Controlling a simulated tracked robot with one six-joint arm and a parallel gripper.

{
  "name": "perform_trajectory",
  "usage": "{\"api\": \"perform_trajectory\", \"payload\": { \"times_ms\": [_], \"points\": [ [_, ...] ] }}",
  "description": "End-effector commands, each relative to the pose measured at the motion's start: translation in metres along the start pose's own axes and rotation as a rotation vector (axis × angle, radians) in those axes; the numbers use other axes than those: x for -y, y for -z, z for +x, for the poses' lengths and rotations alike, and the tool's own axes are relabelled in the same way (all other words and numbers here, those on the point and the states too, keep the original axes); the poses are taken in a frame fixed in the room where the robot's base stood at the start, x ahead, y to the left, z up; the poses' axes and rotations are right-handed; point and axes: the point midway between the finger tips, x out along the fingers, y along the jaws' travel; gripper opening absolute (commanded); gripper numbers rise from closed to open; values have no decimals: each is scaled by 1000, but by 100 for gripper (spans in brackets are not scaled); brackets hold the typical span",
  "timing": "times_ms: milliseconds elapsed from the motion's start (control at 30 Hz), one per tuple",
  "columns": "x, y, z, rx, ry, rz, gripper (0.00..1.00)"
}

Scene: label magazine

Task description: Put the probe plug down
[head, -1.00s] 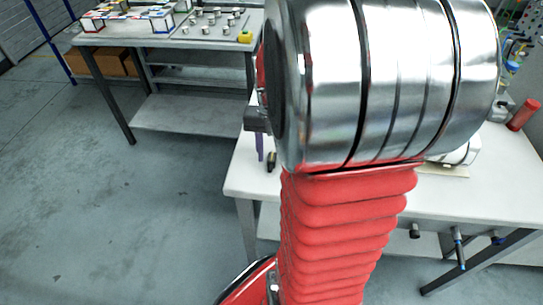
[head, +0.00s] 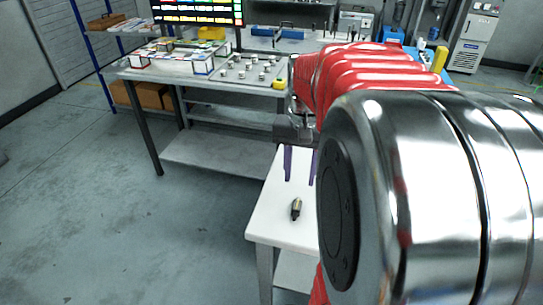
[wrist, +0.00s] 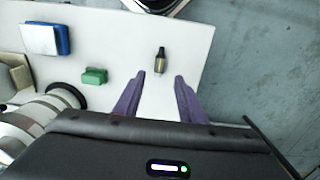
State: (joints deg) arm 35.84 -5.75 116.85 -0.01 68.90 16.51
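The probe plug (head: 296,208), small and dark with a brassy band, lies on the white table (head: 270,229) near its left edge in the head view. In the wrist view the plug (wrist: 160,60) lies on the table beyond the fingertips, a little left of midway between them. My gripper (head: 300,180) has purple fingers that are apart with nothing between them. It also shows in the wrist view (wrist: 164,76), open and empty. The gripper is apart from the plug. My arm hides much of the table in the head view.
In the wrist view a green block (wrist: 94,76) and a blue and white block (wrist: 46,39) lie on the table, left of the plug. A workbench (head: 215,75) with a rack of white parts and several small cylinders stands behind. Open floor lies left.

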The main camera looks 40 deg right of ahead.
Motion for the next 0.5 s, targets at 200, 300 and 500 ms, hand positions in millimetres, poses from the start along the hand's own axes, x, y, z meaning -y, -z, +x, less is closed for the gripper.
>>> {"api": "perform_trajectory", "payload": {
  "times_ms": [200, 300, 500],
  "points": [
    [0, 0, 0, 0, 0, 0, 37],
    [0, 0, 0, 0, 0, 0, 37],
    [10, -9, -4, -23, 7, -43, 37]
  ]
}}
